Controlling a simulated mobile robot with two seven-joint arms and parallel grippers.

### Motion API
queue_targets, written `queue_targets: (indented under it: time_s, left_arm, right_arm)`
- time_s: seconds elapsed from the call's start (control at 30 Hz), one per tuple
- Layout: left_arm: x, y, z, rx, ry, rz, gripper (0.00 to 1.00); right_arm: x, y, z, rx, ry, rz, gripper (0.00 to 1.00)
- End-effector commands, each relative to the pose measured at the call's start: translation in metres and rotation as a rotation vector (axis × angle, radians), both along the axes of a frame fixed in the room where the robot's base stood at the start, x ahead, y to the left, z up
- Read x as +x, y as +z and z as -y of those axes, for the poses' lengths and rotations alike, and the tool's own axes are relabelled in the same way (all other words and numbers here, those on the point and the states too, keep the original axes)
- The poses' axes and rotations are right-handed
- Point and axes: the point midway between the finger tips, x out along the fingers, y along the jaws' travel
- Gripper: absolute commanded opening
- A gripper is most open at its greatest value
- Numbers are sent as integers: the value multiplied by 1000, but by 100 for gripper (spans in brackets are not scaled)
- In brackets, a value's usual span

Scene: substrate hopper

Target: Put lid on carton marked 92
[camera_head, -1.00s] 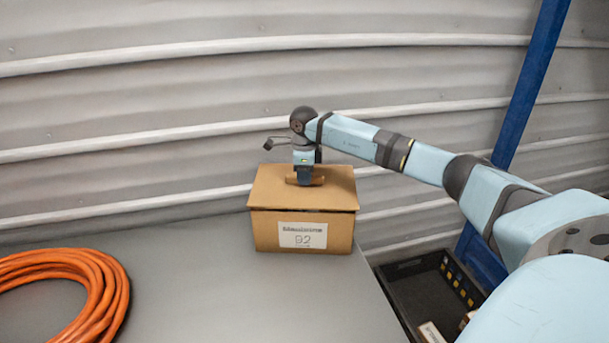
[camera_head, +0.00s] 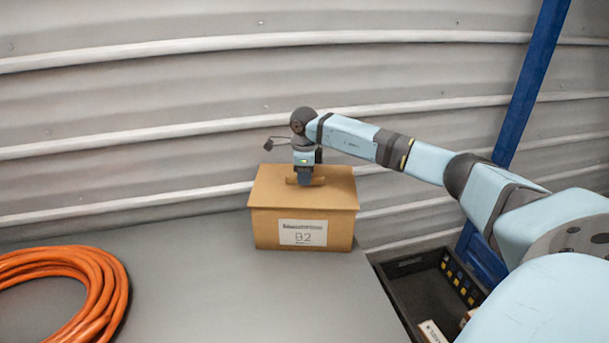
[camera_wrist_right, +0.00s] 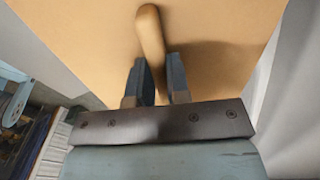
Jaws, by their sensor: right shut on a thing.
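The brown carton (camera_head: 270,231) stands on the grey table and bears a white label that reads 92 or B2; the first character is blurred. Its flat tan lid (camera_head: 274,191) lies on top of it, with no clear gap at the front edge. My right gripper (camera_head: 304,182) is above the lid, shut on the lid's bar handle (camera_head: 319,181). In the right wrist view the handle (camera_wrist_right: 151,40) runs between the two fingers (camera_wrist_right: 155,85) over the lid (camera_wrist_right: 85,30). The far edges of the carton are hidden. My left gripper is not in view.
An orange coiled hose (camera_head: 100,290) lies on the grey table (camera_head: 220,300) at the left. A black crate (camera_head: 405,268) with small items stands below the table's right edge. A blue post (camera_head: 525,90) and a corrugated wall (camera_head: 180,100) are behind.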

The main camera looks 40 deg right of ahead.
Motion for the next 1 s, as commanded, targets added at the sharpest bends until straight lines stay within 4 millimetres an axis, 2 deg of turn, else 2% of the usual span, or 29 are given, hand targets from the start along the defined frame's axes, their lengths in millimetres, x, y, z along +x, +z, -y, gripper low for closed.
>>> queue_targets:
  time_s: [0.27,0.3,0.4,0.77,0.87,1.0]
  left_arm:
    - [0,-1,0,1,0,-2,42]
    - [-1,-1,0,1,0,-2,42]
    - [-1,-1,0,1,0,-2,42]
    - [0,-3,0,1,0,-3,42]
    - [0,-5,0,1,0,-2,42]
    - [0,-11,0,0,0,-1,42]
  right_arm:
    - [0,0,0,0,0,0,0]
    - [0,0,0,0,0,0,26]
    - [0,0,0,0,0,0,46]
    - [0,6,0,0,0,1,46]
    - [1,18,1,-1,-1,3,46]
    - [1,48,0,-1,0,5,46]
